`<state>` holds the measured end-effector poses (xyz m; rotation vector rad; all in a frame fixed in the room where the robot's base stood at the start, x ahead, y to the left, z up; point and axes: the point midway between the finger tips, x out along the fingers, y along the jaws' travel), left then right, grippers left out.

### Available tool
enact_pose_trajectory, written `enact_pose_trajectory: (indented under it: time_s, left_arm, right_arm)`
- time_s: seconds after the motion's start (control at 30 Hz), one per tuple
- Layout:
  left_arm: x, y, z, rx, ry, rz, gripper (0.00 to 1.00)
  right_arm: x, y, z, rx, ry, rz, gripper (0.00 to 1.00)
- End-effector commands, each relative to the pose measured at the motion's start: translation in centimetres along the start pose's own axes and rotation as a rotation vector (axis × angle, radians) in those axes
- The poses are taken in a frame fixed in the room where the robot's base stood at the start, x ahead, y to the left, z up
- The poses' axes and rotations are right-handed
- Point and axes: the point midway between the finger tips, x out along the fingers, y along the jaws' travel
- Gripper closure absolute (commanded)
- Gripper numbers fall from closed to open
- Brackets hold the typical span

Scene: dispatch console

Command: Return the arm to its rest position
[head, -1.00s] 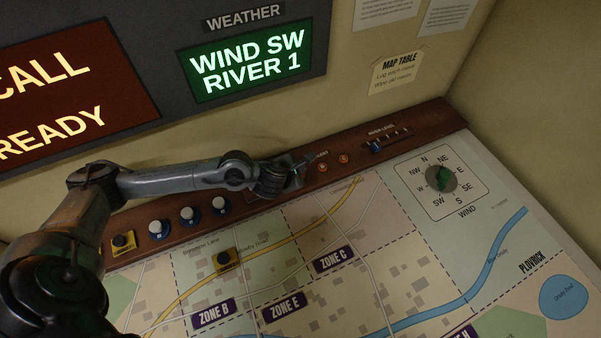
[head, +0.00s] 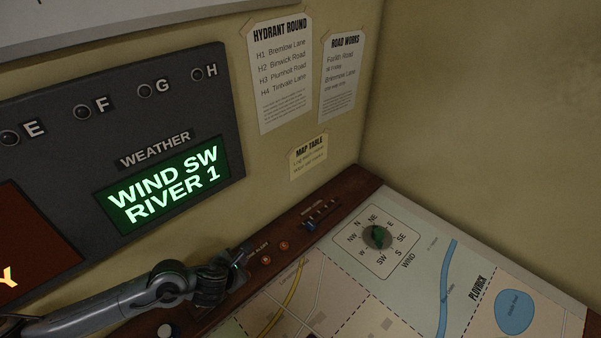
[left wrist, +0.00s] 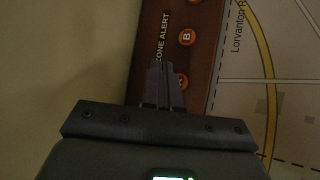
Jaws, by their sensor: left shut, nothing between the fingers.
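My left gripper (head: 243,258) is at the lower left of the head view, over the brown wooden strip at the back of the map table. Its fingers are shut and empty. In the left wrist view the closed fingers (left wrist: 160,85) point at the strip by the words "ZONE ALERT". They partly cover one orange button (left wrist: 182,82); the button marked B (left wrist: 187,37) lies just beyond. I cannot tell whether the fingertips touch the strip. My right gripper is not in view.
Two orange buttons (head: 275,252), a river level slider (head: 311,227) and a wind dial (head: 377,237) pointing around SW or NE lie right of the gripper. The weather screen (head: 163,190) reads WIND SW, RIVER 1. Paper notices hang on the wall.

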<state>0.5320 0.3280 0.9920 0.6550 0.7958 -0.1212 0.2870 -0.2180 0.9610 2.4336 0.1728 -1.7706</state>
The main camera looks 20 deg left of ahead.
Motion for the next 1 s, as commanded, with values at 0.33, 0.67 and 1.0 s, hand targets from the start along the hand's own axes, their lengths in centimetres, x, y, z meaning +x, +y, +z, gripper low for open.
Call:
enact_pose_trajectory:
  time_s: [0.33,0.67,1.0]
  left_arm:
    - [-3.0,-9.1,1.6,-0.693,0.002,-0.110,1.00]
    - [-9.9,-16.6,-1.2,-2.149,0.288,-0.065,1.00]
    - [-15.7,-18.5,-9.1,2.820,-0.497,-0.453,1.00]
  right_arm:
    - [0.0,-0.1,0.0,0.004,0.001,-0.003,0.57]
    - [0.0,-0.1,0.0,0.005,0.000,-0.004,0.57]
    - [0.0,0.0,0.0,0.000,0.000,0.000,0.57]
